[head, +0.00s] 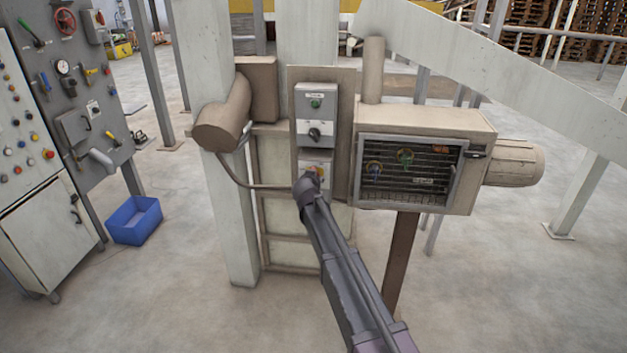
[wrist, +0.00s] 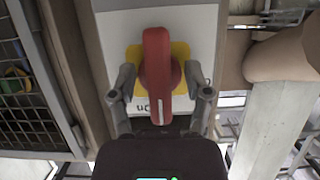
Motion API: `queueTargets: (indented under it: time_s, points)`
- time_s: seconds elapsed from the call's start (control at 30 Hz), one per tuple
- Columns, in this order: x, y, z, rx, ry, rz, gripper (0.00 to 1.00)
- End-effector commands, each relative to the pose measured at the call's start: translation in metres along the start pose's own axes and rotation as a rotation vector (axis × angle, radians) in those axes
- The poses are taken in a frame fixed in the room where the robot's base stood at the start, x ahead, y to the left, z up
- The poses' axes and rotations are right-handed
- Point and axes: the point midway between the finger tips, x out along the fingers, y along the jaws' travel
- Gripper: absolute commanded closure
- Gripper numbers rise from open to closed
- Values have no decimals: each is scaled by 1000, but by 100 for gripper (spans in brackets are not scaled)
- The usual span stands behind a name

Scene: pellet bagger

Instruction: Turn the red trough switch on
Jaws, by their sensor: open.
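The red trough switch (wrist: 156,72) is a long red handle on a yellow plate (wrist: 181,82), on a pale box face (wrist: 112,30). In the wrist view the handle stands upright in the picture, with a white mark at its lower end. Upside-down lettering, apparently "On", is beside that end. My gripper (wrist: 160,88) is open, with one finger on each side of the handle and gaps visible between. In the head view my gripper (head: 311,187) is at the lower box (head: 305,160) and hides most of the switch.
A beige housing with a mesh window (head: 408,165) stands close on the right. A pale post (head: 229,220) and curved pipe are on the left. A blue bin (head: 135,220) sits on the floor.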

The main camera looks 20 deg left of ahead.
Motion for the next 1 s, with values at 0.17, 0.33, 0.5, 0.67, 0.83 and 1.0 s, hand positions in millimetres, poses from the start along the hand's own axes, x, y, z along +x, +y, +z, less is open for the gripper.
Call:
queueTargets:
  time_s: [0.17, 0.33, 0.5, 0.67, 0.83, 1.0]
  points:
    - [0, 0, 0, -10, 0, 4, 37]
    - [1, 0, 0, -61, 1, 25, 37]
    - [1, -1, 1, -168, 2, 69, 37]
    - [1, -1, 2, -317, 2, 131, 37]
    - [2, -1, 2, -495, 3, 205, 37]
    - [2, -1, 3, -677, 3, 280, 37]
